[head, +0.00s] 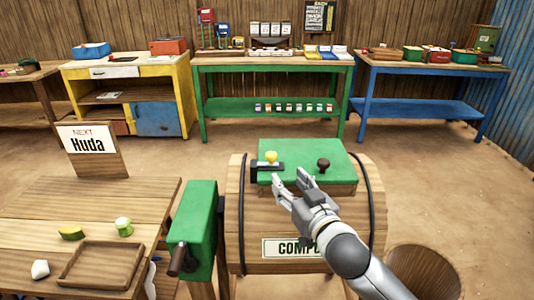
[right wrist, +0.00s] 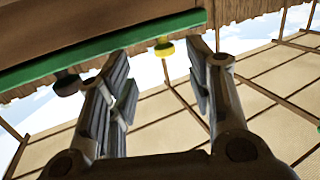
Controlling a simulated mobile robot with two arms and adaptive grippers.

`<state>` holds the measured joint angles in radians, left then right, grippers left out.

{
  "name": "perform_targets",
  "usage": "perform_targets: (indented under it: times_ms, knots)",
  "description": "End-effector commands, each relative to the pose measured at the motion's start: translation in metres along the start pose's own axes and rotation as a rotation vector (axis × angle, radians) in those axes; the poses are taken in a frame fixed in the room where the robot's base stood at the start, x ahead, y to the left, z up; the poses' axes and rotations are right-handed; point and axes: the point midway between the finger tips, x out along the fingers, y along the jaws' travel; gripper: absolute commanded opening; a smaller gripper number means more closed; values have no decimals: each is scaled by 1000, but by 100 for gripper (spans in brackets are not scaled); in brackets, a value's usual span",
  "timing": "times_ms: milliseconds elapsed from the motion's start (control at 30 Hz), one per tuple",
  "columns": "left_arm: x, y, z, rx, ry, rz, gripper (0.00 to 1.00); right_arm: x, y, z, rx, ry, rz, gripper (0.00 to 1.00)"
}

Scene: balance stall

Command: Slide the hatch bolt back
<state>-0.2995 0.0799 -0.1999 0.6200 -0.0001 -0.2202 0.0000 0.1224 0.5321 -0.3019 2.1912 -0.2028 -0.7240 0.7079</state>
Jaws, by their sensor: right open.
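The hatch (head: 310,160) is a green lid on top of a wooden barrel (head: 300,225). The hatch bolt (head: 266,167) is a dark bar at the lid's left front, with a yellow knob (head: 271,156) standing up on it. My right gripper (head: 289,178) is open and empty just in front of the bolt, to the right of the knob in the head view. In the right wrist view the yellow knob (right wrist: 163,48) shows in the gap between the open fingers, beyond their tips. My left gripper is not in view.
A dark round knob (head: 323,165) stands on the lid's right part. A green box with a crank (head: 198,232) sits left of the barrel. A wooden table with a tray (head: 100,265) is at the left. A round wooden tub (head: 424,270) stands at the lower right.

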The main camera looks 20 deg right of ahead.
Motion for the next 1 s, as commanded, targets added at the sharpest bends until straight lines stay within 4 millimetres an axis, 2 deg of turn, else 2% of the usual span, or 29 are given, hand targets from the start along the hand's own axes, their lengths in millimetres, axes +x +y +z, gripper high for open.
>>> perform_targets:
  times_ms: [67, 200, 367, 700, 1000]
  knots:
    - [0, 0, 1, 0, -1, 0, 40, 4, 0, -11, -1, 31, -12, 48]
    - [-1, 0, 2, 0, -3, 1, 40, 11, -1, -17, 1, 46, -17, 48]
    - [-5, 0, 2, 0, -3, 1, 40, 31, -1, -18, 0, 45, -15, 48]
    - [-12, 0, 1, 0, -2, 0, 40, 86, -2, -20, 1, 43, -16, 48]
    - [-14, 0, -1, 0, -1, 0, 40, 111, -3, -19, 0, 42, -17, 48]
